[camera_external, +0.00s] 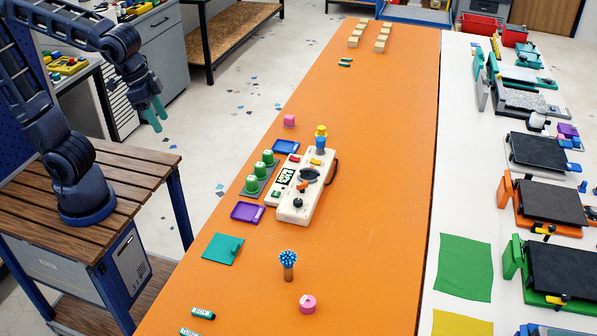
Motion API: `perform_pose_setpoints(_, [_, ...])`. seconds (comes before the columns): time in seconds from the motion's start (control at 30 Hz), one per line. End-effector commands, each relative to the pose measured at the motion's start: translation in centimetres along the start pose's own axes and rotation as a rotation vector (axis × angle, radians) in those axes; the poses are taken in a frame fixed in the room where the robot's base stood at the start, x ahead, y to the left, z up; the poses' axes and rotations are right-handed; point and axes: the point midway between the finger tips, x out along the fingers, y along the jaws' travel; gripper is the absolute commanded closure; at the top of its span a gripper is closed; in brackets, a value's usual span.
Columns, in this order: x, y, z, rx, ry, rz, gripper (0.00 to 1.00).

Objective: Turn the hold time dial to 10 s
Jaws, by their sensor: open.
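A white control box (293,211) lies on the orange table. It has a black dial (308,175), which I take for the hold time dial, though its markings are too small to read. A small display (285,176), an orange knob (302,186), a black knob (297,202) and a red part (295,158) also show on the box. My gripper (155,114) has teal fingers and is open and empty. It hangs in the air at the upper left, left of the table and well apart from the box.
Green cylinders (252,184) stand left of the box, with a blue tray (286,146) and a purple tray (247,212) nearby. A yellow and blue figure (321,137) stands at its far end. Printers (545,152) line the white table at right. The orange table's right side is clear.

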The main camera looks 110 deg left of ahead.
Motion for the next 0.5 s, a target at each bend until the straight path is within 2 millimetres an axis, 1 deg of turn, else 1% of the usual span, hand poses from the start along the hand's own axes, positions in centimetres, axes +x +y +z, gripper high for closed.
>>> perform_pose_setpoints(0.03, [0.6, 0.1, -1.3, -0.03, -0.012, -0.008, 0.5])
perform_pose_setpoints(0.1, [1.4, 0.1, -3.0, -0.075, -0.024, -0.019, 0.5])
perform_pose_setpoints(0.27, [3.6, 0.1, -6.7, -0.178, -0.051, -0.041, 0.5])
perform_pose_setpoints(0.5, [7.7, -0.3, -12.1, -0.333, -0.089, -0.071, 0.5])
